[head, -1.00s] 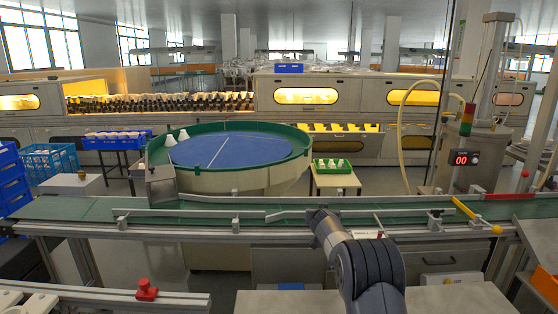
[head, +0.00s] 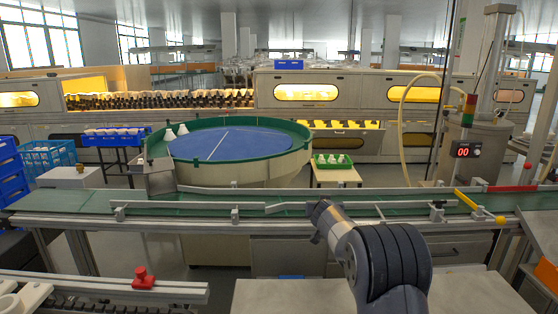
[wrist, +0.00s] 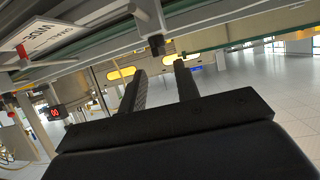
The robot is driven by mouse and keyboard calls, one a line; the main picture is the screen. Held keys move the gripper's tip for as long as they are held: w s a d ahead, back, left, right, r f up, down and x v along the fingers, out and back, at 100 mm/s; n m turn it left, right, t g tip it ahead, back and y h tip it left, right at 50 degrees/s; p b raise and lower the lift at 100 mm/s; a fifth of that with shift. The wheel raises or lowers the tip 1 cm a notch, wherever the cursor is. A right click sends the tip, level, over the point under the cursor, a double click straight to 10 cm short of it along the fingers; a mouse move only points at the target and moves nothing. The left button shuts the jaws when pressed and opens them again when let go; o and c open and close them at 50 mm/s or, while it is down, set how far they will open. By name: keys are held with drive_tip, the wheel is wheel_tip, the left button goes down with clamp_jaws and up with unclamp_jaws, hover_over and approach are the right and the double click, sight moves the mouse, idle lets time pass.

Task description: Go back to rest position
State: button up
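My arm (head: 385,262) reaches up from the bottom of the head view, bent, with its far end over the front of the green conveyor (head: 90,203). My gripper's fingers are not clearly visible in the head view. In the wrist view my gripper (wrist: 160,73) shows two dark fingers standing apart with nothing between them, so it is open and empty. The wrist view is tilted, with rails close above the fingers.
A blue round table (head: 255,146) with a green rim carries two white bulbs (head: 176,132) at its left. A green crate (head: 332,160) of white bulbs stands right of it. A red knob (head: 143,278) sits on the front-left rail. A yellow bar (head: 468,202) crosses the conveyor's right.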

drive_tip(key=p+x, duration=0.2)
drive_tip(key=x, duration=0.1)
drive_tip(key=p+x, duration=0.3)
drive_tip(key=x, duration=0.1)
drive_tip(key=shift+w+r, duration=0.1)
drive_tip(key=shift+r, duration=0.15)
drive_tip(key=shift+w+f+b, duration=0.45)
drive_tip(key=shift+f, duration=0.2)
drive_tip(key=shift+a+r+m+h+b, duration=0.1)
drive_tip(key=shift+m+h+b, duration=0.5)
drive_tip(key=shift+m+h, duration=0.15)
drive_tip(key=shift+s+r+m+g+h+p, duration=0.15)
drive_tip(key=shift+r+m+g+h+p, duration=0.2)
drive_tip(key=shift+m+h, duration=0.5)
drive_tip(key=b+v, duration=0.3)
drive_tip(key=v, duration=0.7)
drive_tip(key=shift+s+d+f+b, duration=0.25)
drive_tip(key=shift+s+d+b, duration=0.05)
drive_tip(key=shift+g, duration=0.25)
